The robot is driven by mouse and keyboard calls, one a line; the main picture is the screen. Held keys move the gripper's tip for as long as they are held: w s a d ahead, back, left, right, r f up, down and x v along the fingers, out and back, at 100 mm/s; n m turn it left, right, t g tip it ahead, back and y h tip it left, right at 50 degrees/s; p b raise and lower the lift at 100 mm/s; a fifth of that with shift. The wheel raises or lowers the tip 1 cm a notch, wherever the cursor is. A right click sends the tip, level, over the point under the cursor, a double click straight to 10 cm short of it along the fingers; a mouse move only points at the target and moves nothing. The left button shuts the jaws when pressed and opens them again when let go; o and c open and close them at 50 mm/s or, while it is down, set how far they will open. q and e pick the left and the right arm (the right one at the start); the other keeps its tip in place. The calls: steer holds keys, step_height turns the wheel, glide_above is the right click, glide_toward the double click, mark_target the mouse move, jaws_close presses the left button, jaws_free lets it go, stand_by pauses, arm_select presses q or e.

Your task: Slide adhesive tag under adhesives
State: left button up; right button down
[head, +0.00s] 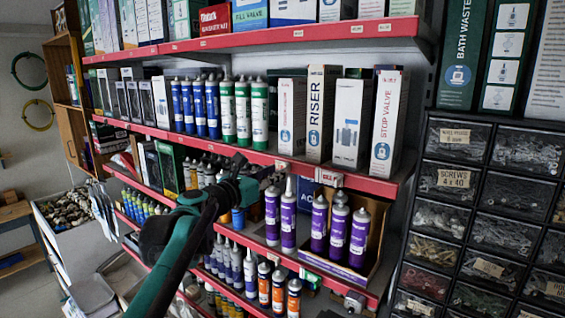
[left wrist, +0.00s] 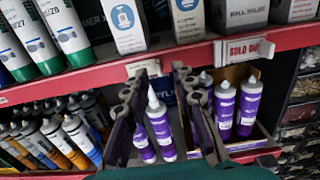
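Purple adhesive tubes (head: 339,228) stand on the shelf below the middle red rail, some in an open cardboard box; they also show in the left wrist view (left wrist: 247,105). A white sign reading "SOLD OUT" (left wrist: 248,49) hangs on the rail above them; it shows in the head view (head: 328,178). A smaller pale tag (left wrist: 144,67) sits on the same rail to its left; its print is unreadable. I cannot tell which is the adhesive tag. My left gripper (left wrist: 158,74) is open, fingers apart near the small tag, with purple tubes visible between them. My right gripper is not in view.
Boxes and tubes crowd the shelf (head: 265,155) above the rail. Orange and blue tubes (left wrist: 75,140) stand left of the purple ones. A rack of small-parts drawers (head: 485,215) stands right of the shelving. The lower rail (head: 330,283) also carries small tags.

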mark_target(286, 166)
arm_select(q)
steer(key=x, duration=0.2)
steer(key=p+x, duration=0.1)
steer(key=x, duration=0.1)
steer(key=shift+w+a+f, duration=0.1)
steer(key=shift+w+a, duration=0.05)
steer(key=shift+w, duration=0.3)
steer(key=shift+s, duration=0.15)
jaws_close()
